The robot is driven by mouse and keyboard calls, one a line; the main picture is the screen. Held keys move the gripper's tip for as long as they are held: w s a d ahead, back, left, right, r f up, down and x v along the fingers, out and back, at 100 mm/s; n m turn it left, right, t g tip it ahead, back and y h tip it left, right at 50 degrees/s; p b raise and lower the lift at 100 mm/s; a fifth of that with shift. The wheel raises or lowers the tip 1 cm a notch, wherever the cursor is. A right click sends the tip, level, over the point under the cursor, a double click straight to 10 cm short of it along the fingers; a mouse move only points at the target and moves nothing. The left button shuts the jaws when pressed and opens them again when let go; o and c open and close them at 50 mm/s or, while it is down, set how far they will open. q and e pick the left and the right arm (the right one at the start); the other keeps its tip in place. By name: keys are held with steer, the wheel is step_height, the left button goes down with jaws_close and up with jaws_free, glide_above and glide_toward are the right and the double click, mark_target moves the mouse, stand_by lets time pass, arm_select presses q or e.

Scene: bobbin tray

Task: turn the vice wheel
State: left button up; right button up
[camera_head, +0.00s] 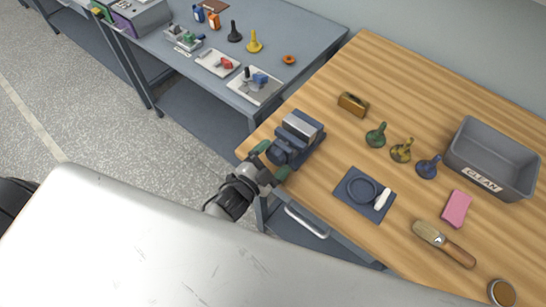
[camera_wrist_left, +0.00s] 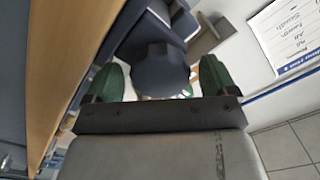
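The vice (camera_head: 300,133) is dark blue with a pale metal jaw block and stands at the left front corner of the wooden bench. Its dark wheel (camera_head: 279,153) faces the bench's front left edge. My left gripper (camera_head: 270,161) has green fingertips and is at the wheel. In the left wrist view the wheel (camera_wrist_left: 155,72) sits between the two spread fingers of my left gripper (camera_wrist_left: 160,82), one on each side. Slim gaps seem to show; contact is unclear. My right gripper is in neither view.
A grey table (camera_head: 300,30) with parts stands behind left.

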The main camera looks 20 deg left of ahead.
arm_select(q)
steer(key=b+v, duration=0.3)
steer(key=v, duration=0.7)
steer(key=shift+s, duration=0.4)
steer(key=shift+a, duration=0.1)
